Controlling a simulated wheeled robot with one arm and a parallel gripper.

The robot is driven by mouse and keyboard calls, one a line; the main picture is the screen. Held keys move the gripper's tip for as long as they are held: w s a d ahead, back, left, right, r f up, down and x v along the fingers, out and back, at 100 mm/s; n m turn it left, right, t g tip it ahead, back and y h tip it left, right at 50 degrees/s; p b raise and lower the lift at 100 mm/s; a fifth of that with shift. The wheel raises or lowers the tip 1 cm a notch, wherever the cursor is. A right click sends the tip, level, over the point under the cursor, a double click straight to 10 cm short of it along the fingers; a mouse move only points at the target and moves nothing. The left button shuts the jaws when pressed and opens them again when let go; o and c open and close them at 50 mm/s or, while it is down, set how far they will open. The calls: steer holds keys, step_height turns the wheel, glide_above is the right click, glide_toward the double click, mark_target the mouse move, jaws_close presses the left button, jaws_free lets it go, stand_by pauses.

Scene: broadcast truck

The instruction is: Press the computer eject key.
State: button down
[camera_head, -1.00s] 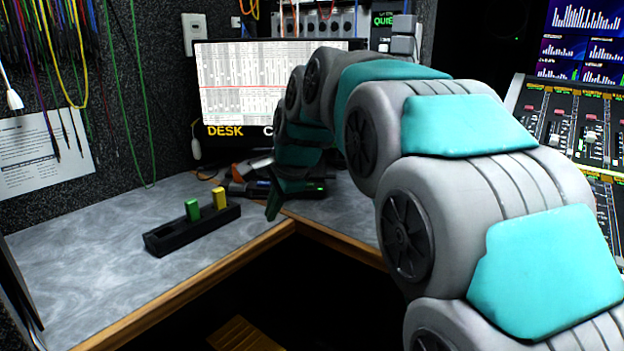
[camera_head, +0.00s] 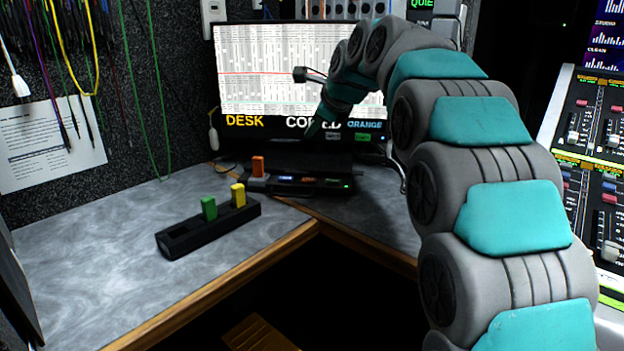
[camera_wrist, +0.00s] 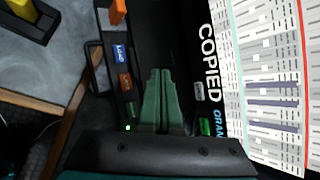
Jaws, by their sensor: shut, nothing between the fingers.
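The computer monitor (camera_head: 250,75) stands at the back, its screen showing a pale table and the words DESK, COPIED and ORANGE. Below that text are a grey key (camera_head: 333,136) and a green key (camera_head: 362,137); the wrist view shows the grey key (camera_wrist: 199,91) and green key (camera_wrist: 206,127) too. Their lettering is too small to read, so I cannot tell which is eject.
A black dock (camera_head: 300,184) with an orange stick (camera_head: 258,166) and coloured labels sits below the monitor. A black holder (camera_head: 185,240) with a green stick (camera_head: 209,208) and a yellow stick (camera_head: 238,195) is on the left desk. A mixing console (camera_head: 600,150) is at right.

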steer(key=shift+f, duration=0.15)
steer(key=b, duration=0.8)
glide_above(313, 181)
step_height(313, 181, down, 7)
steer(key=shift+w+a+r, duration=0.1)
steer(key=shift+r, duration=0.1)
steer(key=shift+f, duration=1)
steer(key=shift+f+p, duration=0.15)
steer(key=shift+p, duration=0.25)
stand_by(0.5)
steer(key=shift+f, duration=0.25)
steer(key=shift+f, duration=0.4)
stand_by(0.6)
steer(key=shift+r, duration=0.1)
steer(key=shift+r+p, duration=0.8)
steer(key=shift+p, duration=0.45)
